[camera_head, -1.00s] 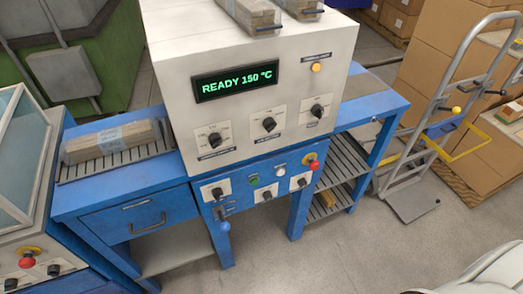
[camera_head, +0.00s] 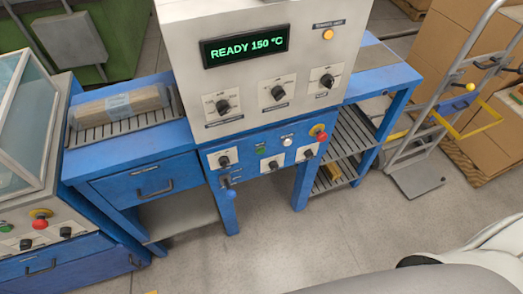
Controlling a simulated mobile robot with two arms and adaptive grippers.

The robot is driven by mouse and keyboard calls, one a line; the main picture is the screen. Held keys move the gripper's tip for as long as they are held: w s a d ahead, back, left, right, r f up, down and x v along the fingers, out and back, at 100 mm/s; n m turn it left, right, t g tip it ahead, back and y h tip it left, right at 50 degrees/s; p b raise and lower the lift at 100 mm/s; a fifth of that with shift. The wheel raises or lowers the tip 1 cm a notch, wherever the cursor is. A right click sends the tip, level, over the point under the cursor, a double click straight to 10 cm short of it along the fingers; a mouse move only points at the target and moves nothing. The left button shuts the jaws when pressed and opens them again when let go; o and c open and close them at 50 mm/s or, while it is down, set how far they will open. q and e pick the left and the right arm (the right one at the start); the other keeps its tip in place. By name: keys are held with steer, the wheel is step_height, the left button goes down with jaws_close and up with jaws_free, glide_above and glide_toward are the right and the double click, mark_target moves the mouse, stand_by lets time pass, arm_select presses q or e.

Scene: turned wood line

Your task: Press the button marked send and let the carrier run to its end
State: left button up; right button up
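The white machine (camera_head: 180,30) on a blue bench has a lit display (camera_head: 245,47) reading READY 150 °C. Its blue front panel carries a green button (camera_head: 261,150), a white button (camera_head: 287,142), a red mushroom button (camera_head: 319,132) and black knobs. The labels are too small to read, so I cannot tell which button is marked send. A wrapped wooden bundle (camera_head: 122,103) lies on the slatted bed (camera_head: 90,136) left of the machine. I cannot pick out a carrier for certain. Neither of my grippers is in view.
A second machine with a glass lid and red button (camera_head: 40,223) stands at the left. Slatted shelves (camera_head: 350,135) are under the bench's right side. A hand truck (camera_head: 418,180) and cardboard boxes (camera_head: 450,50) stand at the right. The floor in front is clear.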

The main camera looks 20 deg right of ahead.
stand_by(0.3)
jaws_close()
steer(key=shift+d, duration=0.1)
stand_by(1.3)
